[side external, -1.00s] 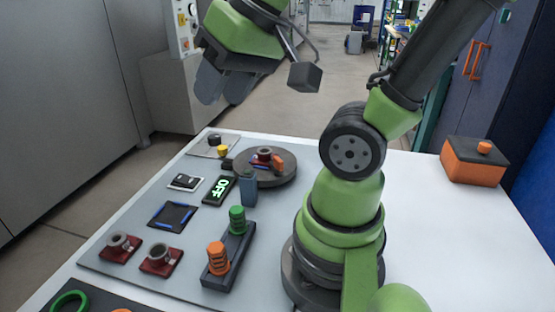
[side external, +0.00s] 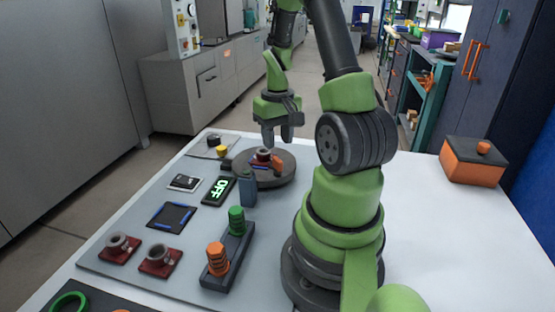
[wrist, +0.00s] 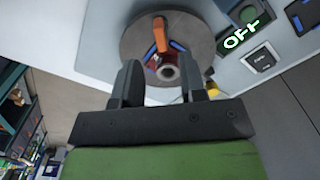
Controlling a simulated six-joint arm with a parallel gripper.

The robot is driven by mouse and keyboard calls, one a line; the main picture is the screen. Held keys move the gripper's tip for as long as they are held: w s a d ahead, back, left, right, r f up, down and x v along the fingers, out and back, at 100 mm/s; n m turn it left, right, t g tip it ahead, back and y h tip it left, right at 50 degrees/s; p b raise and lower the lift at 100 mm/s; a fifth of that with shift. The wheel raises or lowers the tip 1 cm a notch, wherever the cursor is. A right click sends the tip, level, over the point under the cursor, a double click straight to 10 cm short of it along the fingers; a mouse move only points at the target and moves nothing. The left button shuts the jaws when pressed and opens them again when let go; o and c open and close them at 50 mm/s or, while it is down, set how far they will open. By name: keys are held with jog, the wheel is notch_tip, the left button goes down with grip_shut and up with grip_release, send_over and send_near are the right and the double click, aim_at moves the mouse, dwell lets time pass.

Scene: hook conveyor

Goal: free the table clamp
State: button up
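The round dark grey turntable (side external: 286,178) sits at the back of the grey board, and it also shows in the wrist view (wrist: 137,38). On it is a clamp with an orange lever (side external: 278,161), and the lever also shows in the wrist view (wrist: 160,35). Beside the lever a dark red part with a grey metal ring (side external: 263,153) sits on the turntable; its ring is seen from above in the wrist view (wrist: 168,72). My gripper (side external: 277,137) is open and empty above the turntable, fingers pointing down. In the wrist view its fingers (wrist: 163,82) are apart near the ring.
An "OFF" display (side external: 219,190) and a blue-grey block (side external: 248,190) stand near the turntable. Two red parts with rings (side external: 119,247) (side external: 160,260) and a holder with green and orange pegs (side external: 229,262) are nearer. An orange box (side external: 472,166) is at right.

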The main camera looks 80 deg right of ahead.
aim_at(278, 159)
notch_tip(278, 159, down, 6)
jog(key=shift+f, duration=0.1)
jog(key=shift+c, duration=0.2)
grip_shut()
